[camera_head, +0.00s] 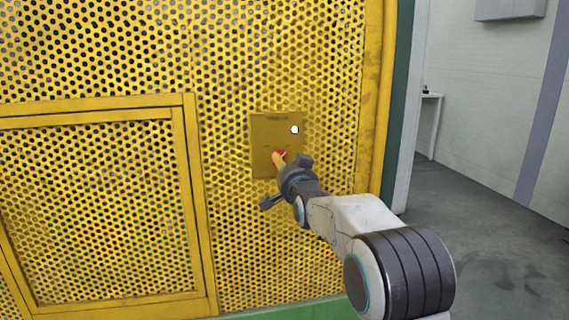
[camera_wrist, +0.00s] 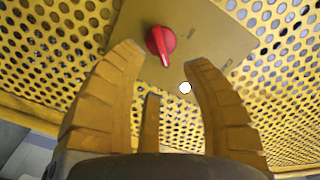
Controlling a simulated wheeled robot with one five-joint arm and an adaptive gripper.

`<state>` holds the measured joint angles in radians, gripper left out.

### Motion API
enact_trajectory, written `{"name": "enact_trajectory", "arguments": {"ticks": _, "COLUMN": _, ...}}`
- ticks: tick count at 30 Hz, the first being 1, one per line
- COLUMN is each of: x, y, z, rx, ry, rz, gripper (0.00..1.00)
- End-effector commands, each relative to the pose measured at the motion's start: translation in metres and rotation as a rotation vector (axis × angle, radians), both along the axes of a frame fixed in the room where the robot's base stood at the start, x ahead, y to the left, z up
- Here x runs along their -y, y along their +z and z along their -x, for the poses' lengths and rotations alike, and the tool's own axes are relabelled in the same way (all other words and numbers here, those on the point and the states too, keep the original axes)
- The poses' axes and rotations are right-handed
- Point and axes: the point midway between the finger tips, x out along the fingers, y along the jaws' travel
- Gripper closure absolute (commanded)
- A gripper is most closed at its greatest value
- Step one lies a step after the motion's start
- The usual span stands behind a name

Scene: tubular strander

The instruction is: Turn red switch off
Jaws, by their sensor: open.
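The red switch (camera_wrist: 161,43) is a round knob with a raised grip on a flat yellow plate (camera_wrist: 224,43). In the wrist view it sits just past and between my open fingers, its pointer end towards the lower right of the picture. My gripper (camera_wrist: 165,60) is open and empty, its ribbed yellow fingers apart on either side of the knob; I cannot tell whether they touch the plate. In the head view the red switch (camera_head: 279,153) is partly hidden by my gripper (camera_head: 279,160). A small white round button (camera_head: 295,129) is on the same plate, up and right of the switch.
The plate is mounted on a yellow perforated panel (camera_head: 230,60). A framed perforated door (camera_head: 90,210) is to the left. A yellow post (camera_head: 374,90) stands to the right, with open grey floor (camera_head: 460,230) beyond it. A white wall is at the far right.

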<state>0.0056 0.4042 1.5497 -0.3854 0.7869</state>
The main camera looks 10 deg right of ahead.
Motion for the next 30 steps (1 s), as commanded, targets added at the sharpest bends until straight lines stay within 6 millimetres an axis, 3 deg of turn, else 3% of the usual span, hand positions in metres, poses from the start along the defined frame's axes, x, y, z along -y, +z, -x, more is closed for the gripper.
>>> {"name": "enact_trajectory", "arguments": {"ticks": 18, "x": 0.000, "y": -0.001, "z": -0.048, "rx": -0.003, "ry": 0.000, "rz": 0.001, "gripper": 0.56}}
{"name": "enact_trajectory", "arguments": {"ticks": 30, "x": 0.000, "y": -0.001, "z": -0.059, "rx": -0.002, "ry": 0.001, "rz": 0.001, "gripper": 0.56}}
